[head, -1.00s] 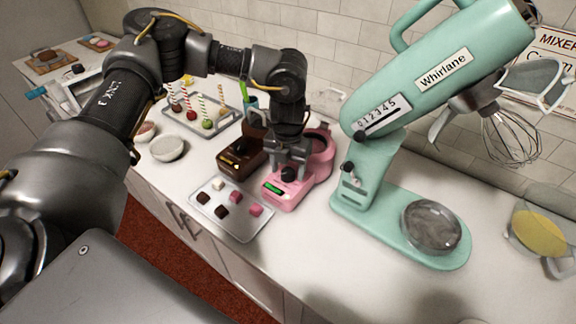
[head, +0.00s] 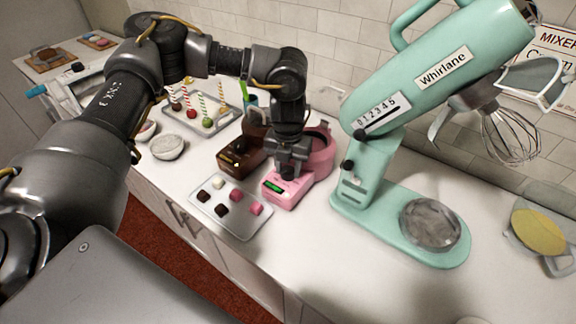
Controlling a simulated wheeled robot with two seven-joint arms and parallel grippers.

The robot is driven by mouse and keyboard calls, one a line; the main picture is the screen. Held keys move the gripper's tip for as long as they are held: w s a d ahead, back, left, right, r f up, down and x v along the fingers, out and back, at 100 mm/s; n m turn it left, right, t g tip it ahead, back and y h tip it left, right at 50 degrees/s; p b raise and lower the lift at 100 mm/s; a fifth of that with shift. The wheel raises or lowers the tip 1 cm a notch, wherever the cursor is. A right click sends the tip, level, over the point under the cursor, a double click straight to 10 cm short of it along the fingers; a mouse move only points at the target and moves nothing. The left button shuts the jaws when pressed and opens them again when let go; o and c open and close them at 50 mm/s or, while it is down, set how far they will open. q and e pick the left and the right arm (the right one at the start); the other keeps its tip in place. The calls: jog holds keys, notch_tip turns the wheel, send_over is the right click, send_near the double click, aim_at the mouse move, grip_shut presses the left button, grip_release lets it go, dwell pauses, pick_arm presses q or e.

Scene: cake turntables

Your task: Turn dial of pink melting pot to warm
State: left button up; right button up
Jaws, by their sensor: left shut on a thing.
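The pink melting pot (head: 322,158) stands on the white counter, with a small green display (head: 274,187) on its front panel. My left gripper (head: 288,172) points down at the top of that front panel, its fingers shut on the dark dial. The gripper mostly hides the dial, so its setting cannot be read. My right gripper is not in view.
A brown melting pot (head: 238,156) stands close on the left. A tray of chocolates (head: 240,228) lies in front, and a tray of cake pops (head: 228,119) is behind. The mint mixer (head: 345,200) stands close on the right.

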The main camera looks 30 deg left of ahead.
pick_arm(q)
jog(key=n+p, duration=0.1)
jog(key=n, duration=0.3)
jog(key=shift+r, duration=0.15)
jog(key=shift+n+p, duration=0.8)
jog(key=shift+n, duration=0.4)
jog(key=shift+n+p, duration=0.9)
jog(key=shift+n, duration=0.3)
jog(key=o, duration=1)
